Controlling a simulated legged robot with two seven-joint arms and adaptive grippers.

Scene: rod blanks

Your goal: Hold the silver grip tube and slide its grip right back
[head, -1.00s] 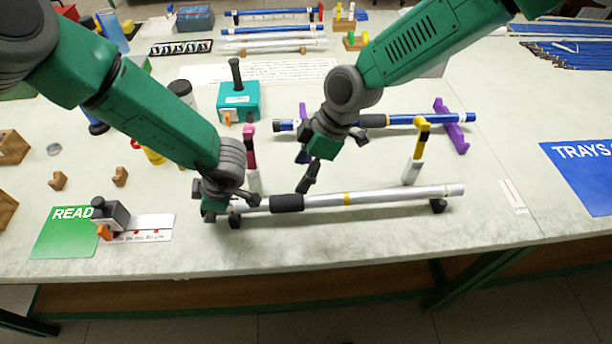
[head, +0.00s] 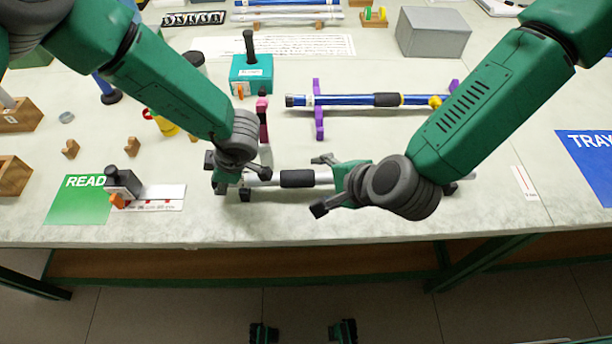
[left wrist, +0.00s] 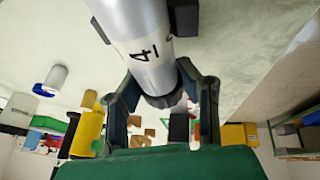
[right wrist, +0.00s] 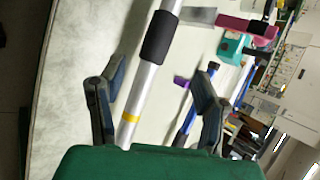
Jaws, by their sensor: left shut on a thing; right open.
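The silver grip tube (head: 266,182) lies level near the front edge of the table, with a black grip (head: 297,179) around it left of its middle. My left gripper (head: 240,178) is shut on the tube's left end; the left wrist view shows the silver end (left wrist: 140,35), with dark marks on it, between the fingers. My right gripper (head: 322,184) is open at the tube, right of the grip. In the right wrist view, the tube runs between the open fingers (right wrist: 155,105), apart from both, with the grip (right wrist: 160,36) ahead and a yellow band (right wrist: 129,117) nearer.
A blue tube (head: 345,100) with a black grip rests on purple stands (head: 318,110) behind. A teal block (head: 251,72) with a black handle and a pink-topped post (head: 262,115) stand behind the left gripper. A small gauge (head: 122,182) sits at left by the green sheet (head: 78,201).

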